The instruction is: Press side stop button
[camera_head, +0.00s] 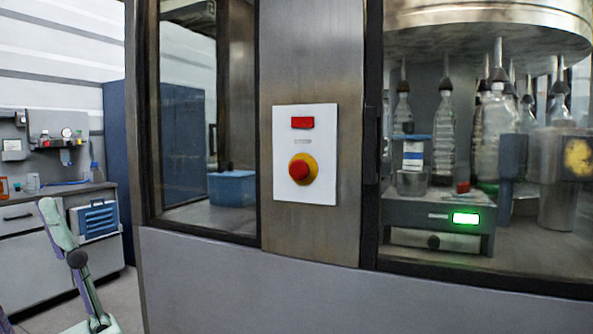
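The side stop button (300,170) is a red knob on a round yellow base. It sits low on a white panel (315,190), which is fixed to a steel post of the machine. A red rectangular element (302,123) is near the top of the same panel, with a small label between the two. Nothing touches or covers the button. My gripper is not in view. Pale green arm links with a dark joint show at the lower left, well apart from the panel.
Glass windows flank the steel post (312,60). Behind the right one are hanging bottles (444,130) and a box with a lit green display (466,218). A blue crate (232,188) is behind the left one. A workbench (20,215) stands far left.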

